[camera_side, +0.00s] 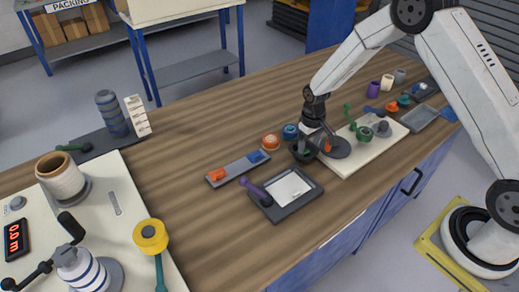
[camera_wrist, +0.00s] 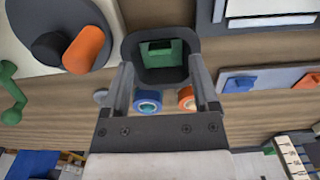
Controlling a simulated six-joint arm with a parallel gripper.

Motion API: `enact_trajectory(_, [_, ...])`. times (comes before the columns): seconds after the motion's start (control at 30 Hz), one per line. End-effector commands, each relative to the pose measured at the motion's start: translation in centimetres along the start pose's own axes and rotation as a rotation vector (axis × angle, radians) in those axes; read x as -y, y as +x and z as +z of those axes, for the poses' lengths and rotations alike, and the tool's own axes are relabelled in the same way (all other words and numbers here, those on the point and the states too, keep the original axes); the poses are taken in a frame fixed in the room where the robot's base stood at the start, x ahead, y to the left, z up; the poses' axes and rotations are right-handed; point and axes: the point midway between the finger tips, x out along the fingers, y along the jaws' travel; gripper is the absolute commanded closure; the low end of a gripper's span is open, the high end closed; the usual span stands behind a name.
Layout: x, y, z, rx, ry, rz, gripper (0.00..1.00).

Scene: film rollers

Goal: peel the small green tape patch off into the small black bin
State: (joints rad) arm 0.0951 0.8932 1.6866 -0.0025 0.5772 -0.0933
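The small black bin (camera_wrist: 128,48) is in the wrist view, straight ahead of my gripper (camera_wrist: 161,68). My gripper is open, with its two fingers apart near the bin's two sides. A green piece (camera_wrist: 160,52) with a darker green rectangle shows inside the bin's opening and looks like the tape patch. In the side view the bin (camera_side: 303,155) stands on the wooden bench below my gripper (camera_side: 314,137). I cannot tell whether the fingers touch the bin.
A blue tape roll (camera_side: 290,131) and an orange tape roll (camera_side: 271,142) stand close by. A grey strip with clips (camera_side: 238,168) and a tray with a white sheet (camera_side: 289,187) lie nearby.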

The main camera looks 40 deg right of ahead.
Motion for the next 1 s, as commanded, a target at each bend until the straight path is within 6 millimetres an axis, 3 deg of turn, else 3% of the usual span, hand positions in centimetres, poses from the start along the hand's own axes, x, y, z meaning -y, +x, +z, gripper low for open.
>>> enact_trajectory(0.33, [0.0, -1.0, -0.1, -0.002, 0.000, 0.000, 0.23])
enact_trajectory(0.8, [0.0, -6.3, -0.1, -0.002, 0.000, 0.000, 0.23])
enact_trajectory(1.0, [0.0, -7.6, 0.0, -0.001, 0.000, 0.000, 0.23])
